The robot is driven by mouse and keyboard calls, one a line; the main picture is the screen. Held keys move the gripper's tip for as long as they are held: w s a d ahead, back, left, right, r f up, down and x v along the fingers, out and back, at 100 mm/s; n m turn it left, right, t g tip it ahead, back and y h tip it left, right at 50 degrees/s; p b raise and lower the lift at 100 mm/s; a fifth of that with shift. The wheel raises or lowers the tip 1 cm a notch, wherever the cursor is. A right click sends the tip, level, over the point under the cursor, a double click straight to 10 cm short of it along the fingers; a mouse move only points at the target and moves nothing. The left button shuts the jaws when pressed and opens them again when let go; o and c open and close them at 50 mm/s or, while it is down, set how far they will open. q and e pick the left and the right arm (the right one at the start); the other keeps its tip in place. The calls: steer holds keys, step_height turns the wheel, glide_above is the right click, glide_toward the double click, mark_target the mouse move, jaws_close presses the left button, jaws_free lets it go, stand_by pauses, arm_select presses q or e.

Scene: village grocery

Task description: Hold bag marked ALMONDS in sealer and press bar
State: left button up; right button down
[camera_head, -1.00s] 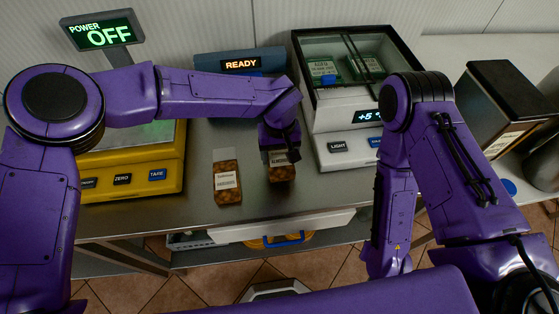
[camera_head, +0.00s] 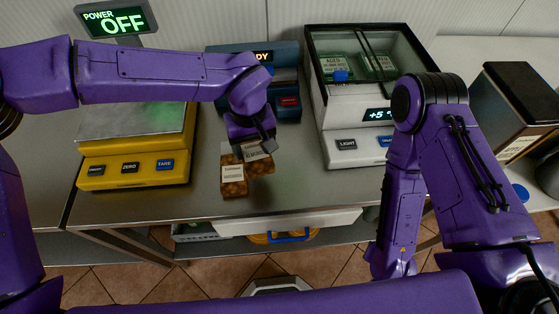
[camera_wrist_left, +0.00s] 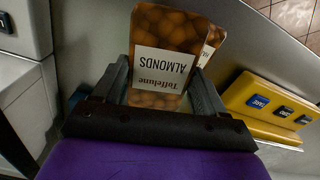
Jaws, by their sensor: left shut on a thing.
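The brown bag marked ALMONDS (camera_wrist_left: 158,60) stands between my left gripper's fingers in the left wrist view, its label upside down there. In the head view my left gripper (camera_head: 256,146) is shut on this bag (camera_head: 259,164) above the steel counter, in front of the sealer. I cannot tell whether the bag's bottom touches the counter. The blue sealer (camera_head: 228,62) is at the back, its lit display partly hidden by my left arm; a red-lit button (camera_head: 289,101) shows on its right. My right arm hangs at the right, its gripper out of view.
A second similar bag (camera_head: 233,180) stands on the counter just left of the held one, overlapping it in view. A yellow scale (camera_head: 130,173) with an OFF display (camera_head: 118,20) is left. A white glass-topped cooler (camera_head: 347,145) is right. The counter's front (camera_head: 300,190) is clear.

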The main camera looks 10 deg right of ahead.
arm_select(q)
steer(key=w+a+f, duration=0.1)
steer(key=w+a, duration=0.1)
steer(key=w, duration=0.3)
steer(key=w+a+f+m+b, duration=0.1)
steer(key=w+a+f, duration=0.1)
steer(key=w, duration=0.3)
steer(key=w+a+f+m+b, duration=0.1)
steer(key=w+a, duration=0.1)
steer(key=w, duration=0.2)
steer(key=shift+w+a+f, duration=0.2)
steer(key=shift+w+a, duration=0.2)
steer(key=shift+w+r+p, duration=0.3)
steer(key=shift+w+p, duration=0.3)
steer(key=shift+w, duration=0.75)
steer(key=w+p, duration=0.2)
steer(key=p, duration=0.3)
steer(key=shift+w, duration=0.35)
steer(key=shift+w+f+p, duration=0.15)
steer(key=shift+f+p, duration=0.05)
steer(key=shift+p, duration=0.1)
